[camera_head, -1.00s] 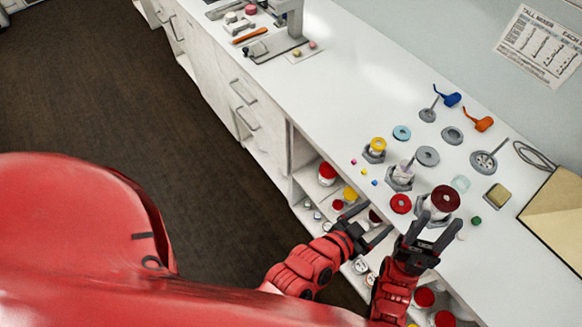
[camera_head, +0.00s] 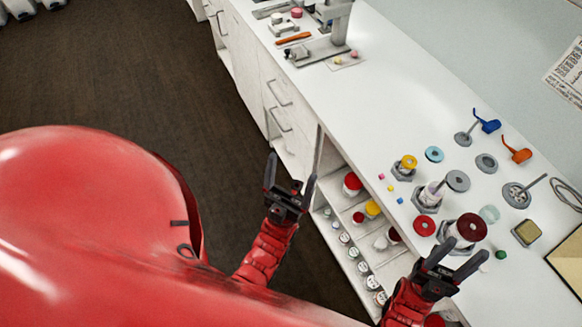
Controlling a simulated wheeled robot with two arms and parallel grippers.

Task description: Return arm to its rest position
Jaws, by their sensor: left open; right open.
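My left gripper (camera_head: 290,172) is open and empty, fingers pointing up in the picture. It is over the dark floor, to the left of the open shelf under the counter. My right gripper (camera_head: 461,258) is open, at the front edge of the white counter. Its fingers are in front of and just below a jar with a dark red top (camera_head: 471,228). I see nothing between its fingers, and I cannot tell if they touch the jar.
The white counter (camera_head: 400,80) holds a jar with a yellow ring (camera_head: 408,163), a grey ring (camera_head: 458,181), a red disc (camera_head: 424,225), a sponge (camera_head: 526,232) and blue (camera_head: 487,121) and orange (camera_head: 516,150) tools. The shelf holds several jars. The floor (camera_head: 150,80) is clear.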

